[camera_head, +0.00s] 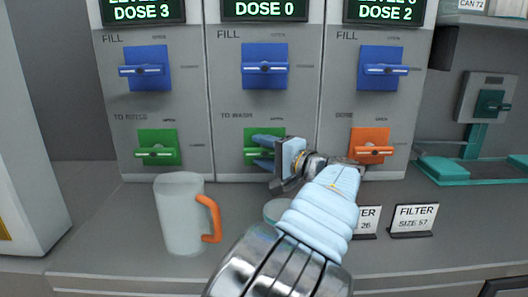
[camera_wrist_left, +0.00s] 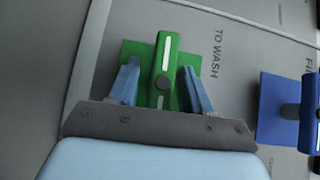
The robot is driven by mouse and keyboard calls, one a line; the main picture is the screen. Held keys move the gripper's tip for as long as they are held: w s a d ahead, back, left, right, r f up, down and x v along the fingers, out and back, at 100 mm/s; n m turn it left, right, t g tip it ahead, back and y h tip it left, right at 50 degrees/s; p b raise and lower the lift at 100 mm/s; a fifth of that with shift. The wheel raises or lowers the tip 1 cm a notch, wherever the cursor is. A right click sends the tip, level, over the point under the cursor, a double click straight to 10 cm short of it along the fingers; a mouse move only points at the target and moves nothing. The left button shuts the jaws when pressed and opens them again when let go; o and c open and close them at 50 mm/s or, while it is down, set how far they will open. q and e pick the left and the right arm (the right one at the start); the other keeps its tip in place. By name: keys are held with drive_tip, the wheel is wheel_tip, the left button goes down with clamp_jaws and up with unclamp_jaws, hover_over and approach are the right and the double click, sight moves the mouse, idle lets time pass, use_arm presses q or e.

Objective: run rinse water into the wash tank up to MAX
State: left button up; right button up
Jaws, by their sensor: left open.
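The green TO WASH valve (camera_head: 250,152) is low on the middle panel (camera_head: 231,105), its lever lying level. My left gripper (camera_head: 264,152) is at this valve. In the left wrist view, its open fingers (camera_wrist_left: 161,75) stand one on each side of the green lever (camera_wrist_left: 163,62), with gaps showing; I see no clear contact. The middle display (camera_head: 264,9) reads DOSE 0; its upper line is cut off. A blue FILL valve (camera_head: 264,66) sits above, its lever also level. I cannot pick out the wash tank or a MAX mark. My right gripper is out of view.
The left and right panels carry blue valves (camera_head: 147,68) (camera_head: 383,68), a green TO RINSE valve (camera_head: 158,149) and an orange DOSE valve (camera_head: 371,147). A jug (camera_head: 181,215) with an orange handle stands on the counter. Filter signs (camera_head: 413,219) stand right of my arm.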

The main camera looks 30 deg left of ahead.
sight(271, 154)
use_arm(q)
drive_tip(key=v, duration=0.7)
drive_tip(key=shift+s+d, duration=0.1)
drive_tip(key=shift+d, duration=0.15)
idle(1.1)
